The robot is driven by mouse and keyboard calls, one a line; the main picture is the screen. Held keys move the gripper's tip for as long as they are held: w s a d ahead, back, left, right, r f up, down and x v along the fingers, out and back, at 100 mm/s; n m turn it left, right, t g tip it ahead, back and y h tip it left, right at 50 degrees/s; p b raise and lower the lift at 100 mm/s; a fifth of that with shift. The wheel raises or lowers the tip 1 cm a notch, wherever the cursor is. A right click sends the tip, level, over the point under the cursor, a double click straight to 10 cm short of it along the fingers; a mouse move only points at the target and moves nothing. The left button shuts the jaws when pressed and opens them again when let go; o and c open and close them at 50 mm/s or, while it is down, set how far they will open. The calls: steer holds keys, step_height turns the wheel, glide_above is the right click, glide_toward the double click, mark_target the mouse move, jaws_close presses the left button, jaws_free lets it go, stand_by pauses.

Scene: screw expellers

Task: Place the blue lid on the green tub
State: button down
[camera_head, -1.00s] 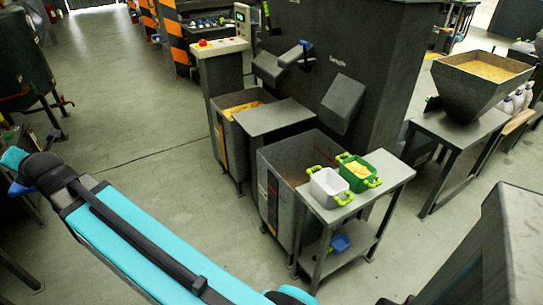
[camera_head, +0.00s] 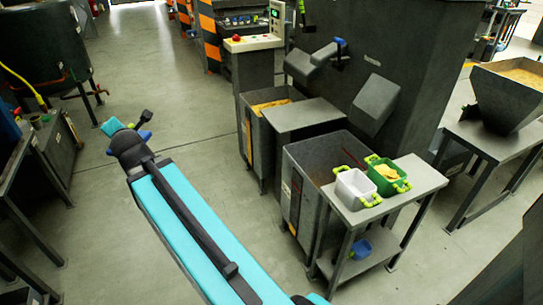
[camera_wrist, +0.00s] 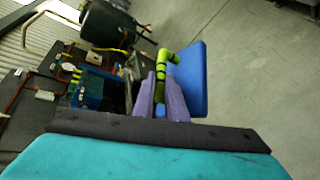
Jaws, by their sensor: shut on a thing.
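The blue lid (camera_wrist: 190,82) with a green handle (camera_wrist: 163,65) is in the wrist view, tilted up on edge. My gripper (camera_wrist: 160,98), with purple fingers, is shut on the lid's handle. In the head view my arm reaches to the left over open floor, far from the tubs; little of the gripper and lid shows there. The green tub (camera_head: 386,178) stands without a lid on a small metal table (camera_head: 425,178) at the right. It has green handles and yellow stuff inside.
A white tub (camera_head: 356,189) with green handles stands left of the green one. A blue container (camera_head: 360,249) lies on the table's lower shelf. A large grey bin (camera_head: 305,195) adjoins the table. A dark workbench (camera_head: 45,165) stands at left; floor between is clear.

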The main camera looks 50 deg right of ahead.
steer(key=s+d+f+m+g+h+b, duration=0.35)
steer(key=s+d+m+g, duration=0.2)
steer(key=s+d, duration=0.95)
steer(key=s+d+f+m+g+h+b, duration=0.4)
steer(key=s+d+m, duration=0.5)
steer(key=d, duration=1)
steer(key=s+d+m+g+y+b, duration=0.1)
steer(key=s+m+g+b, duration=0.1)
steer(key=s, duration=1.1)
steer(key=s+d+r+m+g+y+b, duration=0.1)
steer(key=s+m+g, duration=0.4)
steer(key=s, duration=0.9)
steer(key=s+d+m+g+y+b, duration=0.2)
steer(key=s+g, duration=0.5)
steer(key=s, duration=0.6)
steer(key=shift+s+d+r+m+y+b, duration=0.35)
steer(key=shift+d+m+b, duration=0.25)
steer(key=shift+m+b, duration=0.4)
steer(key=shift+w+d+r+p, duration=0.2)
steer(key=shift+d+p, duration=0.1)
steer(key=shift+p, duration=0.95)
steer(key=d+p, duration=0.1)
steer(key=p, duration=0.4)
steer(key=shift+d+p, duration=0.15)
steer(key=shift+p, duration=0.15)
steer(key=p, duration=0.5)
steer(key=shift+s+d, duration=0.1)
steer(key=shift+d, duration=0.2)
